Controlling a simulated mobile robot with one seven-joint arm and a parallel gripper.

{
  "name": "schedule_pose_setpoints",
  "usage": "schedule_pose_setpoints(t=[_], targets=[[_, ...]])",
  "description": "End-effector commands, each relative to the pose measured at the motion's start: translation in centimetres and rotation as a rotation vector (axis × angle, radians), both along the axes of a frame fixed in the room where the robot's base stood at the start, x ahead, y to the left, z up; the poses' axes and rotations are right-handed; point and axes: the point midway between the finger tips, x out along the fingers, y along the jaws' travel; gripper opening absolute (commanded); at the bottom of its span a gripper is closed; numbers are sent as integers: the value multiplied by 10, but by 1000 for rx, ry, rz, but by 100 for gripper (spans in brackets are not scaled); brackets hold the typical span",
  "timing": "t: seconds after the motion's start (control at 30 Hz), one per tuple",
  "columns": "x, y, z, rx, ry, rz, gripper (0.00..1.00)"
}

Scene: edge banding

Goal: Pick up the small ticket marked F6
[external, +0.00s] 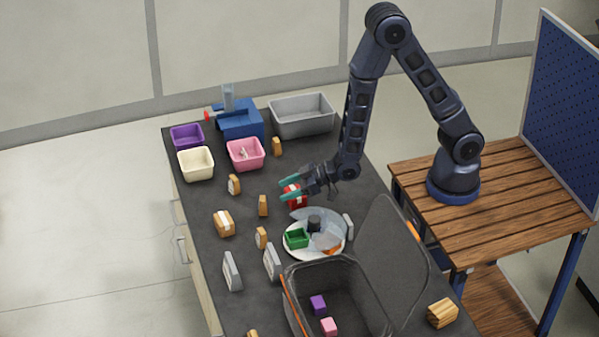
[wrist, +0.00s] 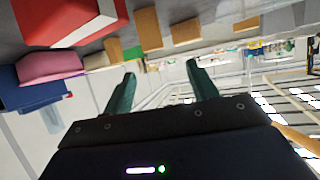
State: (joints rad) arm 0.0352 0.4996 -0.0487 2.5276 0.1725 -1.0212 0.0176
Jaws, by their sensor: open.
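I cannot make out a ticket marked F6 in either view; no lettering is readable. Small tan upright pieces stand about the dark worktop, among them one with a pale face (external: 234,184), one in the middle (external: 263,205) and one near the pink bin (external: 277,147). Similar tan pieces show in the wrist view (wrist: 148,28). My gripper (external: 288,190) is open and empty, with its teal fingers pointing left just above a red box with a white band (external: 297,201). In the wrist view the fingers (wrist: 161,67) are apart with nothing between them.
A pink bin (external: 245,154), cream bin (external: 196,163), purple bin (external: 187,136) and grey tray (external: 301,115) stand at the back. A round plate (external: 300,251) with a green box (external: 297,238) lies in front of my gripper. A large dark open container (external: 335,275) fills the near end.

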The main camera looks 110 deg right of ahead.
Motion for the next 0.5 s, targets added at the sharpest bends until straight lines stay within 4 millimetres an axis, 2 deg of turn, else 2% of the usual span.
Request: schedule_pose_setpoints(t=[0.1, 0.27, 0.5], targets=[[-1, -4, -13, -15, -20, -8, 58], [2, -6, -19, -23, -34, -12, 58], [30, -14, -31, -23, -36, -12, 58]])
